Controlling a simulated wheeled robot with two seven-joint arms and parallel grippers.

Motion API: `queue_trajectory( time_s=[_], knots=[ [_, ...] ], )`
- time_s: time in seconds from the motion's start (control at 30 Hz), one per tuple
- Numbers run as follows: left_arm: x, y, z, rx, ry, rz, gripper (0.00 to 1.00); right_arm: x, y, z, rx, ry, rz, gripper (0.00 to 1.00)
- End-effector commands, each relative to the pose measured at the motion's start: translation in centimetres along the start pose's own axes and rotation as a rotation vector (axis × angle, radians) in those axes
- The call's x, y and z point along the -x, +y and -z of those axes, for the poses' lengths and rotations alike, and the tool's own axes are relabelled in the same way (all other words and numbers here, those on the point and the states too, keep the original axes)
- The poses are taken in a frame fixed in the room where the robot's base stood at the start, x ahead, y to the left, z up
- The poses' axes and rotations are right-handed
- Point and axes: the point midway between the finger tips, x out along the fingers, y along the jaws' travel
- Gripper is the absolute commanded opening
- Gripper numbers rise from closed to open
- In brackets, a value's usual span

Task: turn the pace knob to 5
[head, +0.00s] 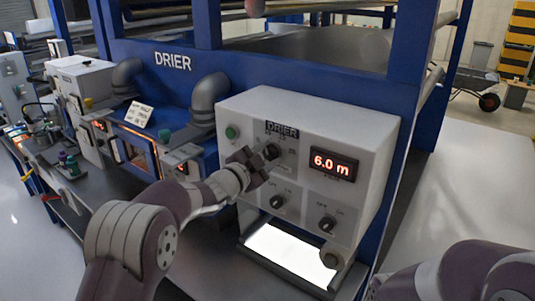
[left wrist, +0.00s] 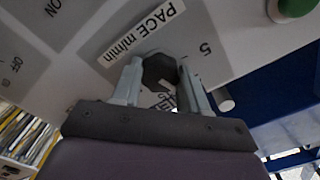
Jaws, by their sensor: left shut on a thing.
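The dark pace knob (head: 271,151) is on the front of the white DRIER control box (head: 300,115), just left of a lit display (head: 333,164) reading "6.0 m". My left gripper (head: 258,166) reaches it from the front left and is shut on it. In the left wrist view the knob (left wrist: 160,70) sits between the two fingers (left wrist: 162,84). A "PACE m/min" label (left wrist: 143,32) and a printed 5 (left wrist: 205,48) show beside it; the rest of the scale is partly hidden. My right gripper is out of view.
Two lower dark knobs, one left (head: 278,202) and one right (head: 327,224), sit below the pace knob. A green button (head: 231,132) is at upper left. A bright white sheet (head: 290,255) lies below the box. Grey pipes (head: 208,98) stand left of it.

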Motion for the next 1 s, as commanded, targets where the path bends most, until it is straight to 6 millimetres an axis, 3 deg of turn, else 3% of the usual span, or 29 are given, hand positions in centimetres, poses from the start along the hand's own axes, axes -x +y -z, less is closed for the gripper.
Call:
queue_trajectory(
  time_s=[0.6, 1.0],
  knots=[
    [0.0, 0.1, -0.1, 0.582, -0.006, -0.002, 0.13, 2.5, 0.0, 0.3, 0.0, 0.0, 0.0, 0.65],
    [0.1, 0.4, -0.2, 0.878, -0.01, -0.003, 0.13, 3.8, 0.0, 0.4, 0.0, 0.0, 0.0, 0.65]
  ],
)
